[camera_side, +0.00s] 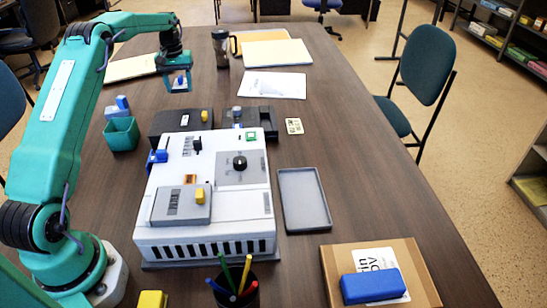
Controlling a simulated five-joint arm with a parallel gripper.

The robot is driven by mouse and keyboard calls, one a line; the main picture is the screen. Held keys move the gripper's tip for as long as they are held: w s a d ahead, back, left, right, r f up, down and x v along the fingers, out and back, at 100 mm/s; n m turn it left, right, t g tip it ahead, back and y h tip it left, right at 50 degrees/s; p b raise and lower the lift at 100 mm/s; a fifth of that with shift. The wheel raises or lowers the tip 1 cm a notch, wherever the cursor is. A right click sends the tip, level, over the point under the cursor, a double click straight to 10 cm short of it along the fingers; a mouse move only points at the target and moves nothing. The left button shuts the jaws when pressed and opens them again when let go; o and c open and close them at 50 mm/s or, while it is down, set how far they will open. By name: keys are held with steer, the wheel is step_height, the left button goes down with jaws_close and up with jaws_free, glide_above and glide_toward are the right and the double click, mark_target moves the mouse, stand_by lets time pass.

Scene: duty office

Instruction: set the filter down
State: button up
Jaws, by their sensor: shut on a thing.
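My gripper (180,84) is at the upper left, above the far part of the table. It is shut on a small blue and whitish thing (181,80), which I take for the filter. The fingers hide much of it, so its full shape cannot be told. It appears held above the dark tabletop, beyond the white machine and apart from it. A green open box (122,135) stands nearer, to the left of the machine.
The white machine (207,222) fills the middle, with dark modules (181,122) behind it. An empty grey tray (303,200) lies at its right. A dark flask (221,50) and papers (272,84) are near my gripper. A pen cup (233,287) stands in front.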

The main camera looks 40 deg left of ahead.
steer(key=a+f, duration=0.2)
steer(key=a, duration=0.1)
steer(key=s+a+f, duration=0.1)
steer(key=a+f, duration=0.1)
steer(key=a, duration=0.1)
steer(key=a+f, duration=0.2)
steer(key=a, duration=0.2)
steer(key=shift+s, duration=0.3)
steer(key=shift+f, duration=2)
steer(key=shift+d+f, duration=0.1)
steer(key=o, duration=1)
step_height(320, 180, up, 12)
steer(key=shift+r, duration=0.1)
